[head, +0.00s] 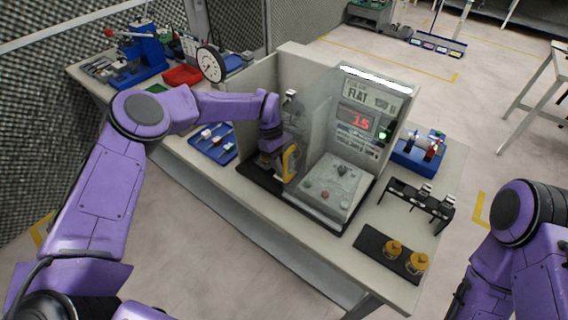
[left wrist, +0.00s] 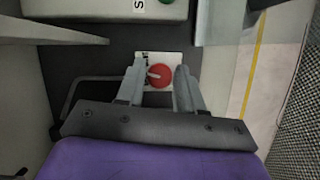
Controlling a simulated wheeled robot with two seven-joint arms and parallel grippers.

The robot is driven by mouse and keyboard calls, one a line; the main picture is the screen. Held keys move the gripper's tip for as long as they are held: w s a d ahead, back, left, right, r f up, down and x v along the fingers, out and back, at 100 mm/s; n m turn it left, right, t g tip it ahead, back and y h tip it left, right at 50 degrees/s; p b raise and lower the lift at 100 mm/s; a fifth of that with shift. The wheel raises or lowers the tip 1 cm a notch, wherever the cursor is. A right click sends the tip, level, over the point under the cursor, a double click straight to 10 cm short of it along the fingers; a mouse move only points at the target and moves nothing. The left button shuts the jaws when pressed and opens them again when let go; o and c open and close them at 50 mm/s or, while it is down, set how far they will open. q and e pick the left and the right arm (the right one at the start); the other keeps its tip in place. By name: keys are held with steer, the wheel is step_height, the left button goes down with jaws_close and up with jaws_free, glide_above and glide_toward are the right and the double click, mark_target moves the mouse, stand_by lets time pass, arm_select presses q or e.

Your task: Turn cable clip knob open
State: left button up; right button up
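A round red knob (left wrist: 160,76) with a pale pointer bar sits on a small white plate (left wrist: 172,58) in the left wrist view. I take it to be the cable clip knob. My left gripper (left wrist: 159,70) is open, with one finger on each side of the knob. A gap shows on both sides, so the fingers appear not to touch it. In the head view my left gripper (head: 275,152) reaches inside the walled station, and the knob is hidden there. My right arm shows at the lower right, but its gripper is out of the frame.
Pale walls (head: 258,90) and a clear panel (head: 318,125) hem in my left gripper. A grey machine (head: 340,187) and a display panel (head: 360,115) stand to its right. A black rack (head: 418,203) and orange knobs on a black tray (head: 373,243) occupy the right end.

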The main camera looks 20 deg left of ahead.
arm_select(q)
jaws_close()
steer(key=shift+f+n+t+b, duration=0.25)
steer(key=shift+n+b, duration=0.35)
steer(key=shift+b, duration=0.4)
steer(key=n+t+b, duration=0.1)
steer(key=n+b, duration=0.1)
steer(key=n+t+b, duration=0.1)
steer(key=n+b, duration=0.2)
steer(key=shift+s+h+b, duration=0.1)
steer(key=shift+h+b, duration=0.2)
steer(key=shift+b, duration=0.05)
steer(key=n+t+b, duration=0.1)
steer(key=n+b, duration=0.1)
steer(key=shift+r+n, duration=0.1)
steer(key=shift+n, duration=0.2)
steer(key=shift+s+r+n+t+b, duration=0.15)
steer(key=shift+n+t+b, duration=0.4)
steer(key=shift+n+b, duration=0.75)
steer(key=shift+n, duration=0.3)
steer(key=shift+y, duration=0.4)
